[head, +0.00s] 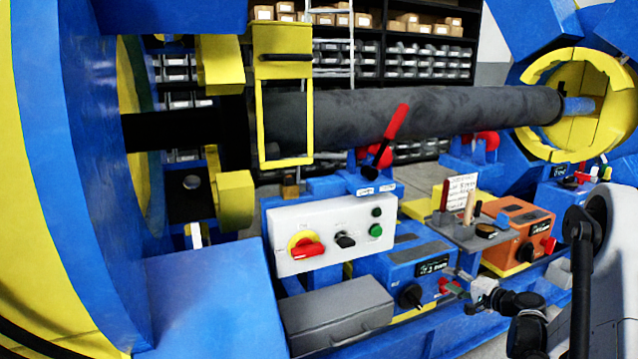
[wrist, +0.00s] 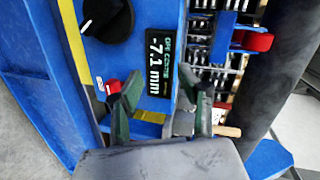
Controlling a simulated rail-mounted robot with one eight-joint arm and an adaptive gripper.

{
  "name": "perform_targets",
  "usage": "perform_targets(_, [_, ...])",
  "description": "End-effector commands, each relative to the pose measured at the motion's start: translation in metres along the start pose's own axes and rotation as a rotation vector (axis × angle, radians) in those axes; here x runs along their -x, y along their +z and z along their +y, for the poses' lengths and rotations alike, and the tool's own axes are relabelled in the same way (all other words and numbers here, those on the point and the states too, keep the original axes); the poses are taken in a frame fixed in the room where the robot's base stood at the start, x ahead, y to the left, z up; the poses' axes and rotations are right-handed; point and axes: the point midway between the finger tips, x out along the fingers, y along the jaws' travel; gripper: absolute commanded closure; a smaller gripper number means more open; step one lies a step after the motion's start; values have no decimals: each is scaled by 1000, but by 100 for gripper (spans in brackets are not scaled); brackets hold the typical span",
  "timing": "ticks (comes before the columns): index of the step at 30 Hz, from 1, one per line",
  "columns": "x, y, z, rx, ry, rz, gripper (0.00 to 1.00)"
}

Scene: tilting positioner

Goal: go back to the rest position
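My gripper (head: 462,284) is at the lower right of the head view, in front of the blue control box (head: 400,262) with a black knob and a small display. In the wrist view my gripper (wrist: 163,92) has its two dark green fingers spread apart, with nothing held between them. Behind the fingers the wrist view shows the blue box face, its black knob (wrist: 106,18) and a display (wrist: 160,62) reading about -7.1 mm. A small red part (wrist: 112,87) shows beside the left finger; I cannot tell whether they touch.
A white panel (head: 330,236) with a red switch stands left of the box, above a grey case (head: 335,315). An orange box (head: 517,228) and a tool tray (head: 470,236) stand to the right. A long dark cylinder (head: 420,115) spans behind, between large blue-and-yellow ends.

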Motion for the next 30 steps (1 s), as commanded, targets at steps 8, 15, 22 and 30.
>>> perform_targets(8, [8, 45, -71, 109, 126, -58, 64])
perform_targets(15, [28, 89, -120, 211, 230, -104, 64])
perform_targets(22, [56, 135, -158, 315, 325, -144, 64])
perform_targets(30, [100, 190, -188, 444, 430, -185, 64])
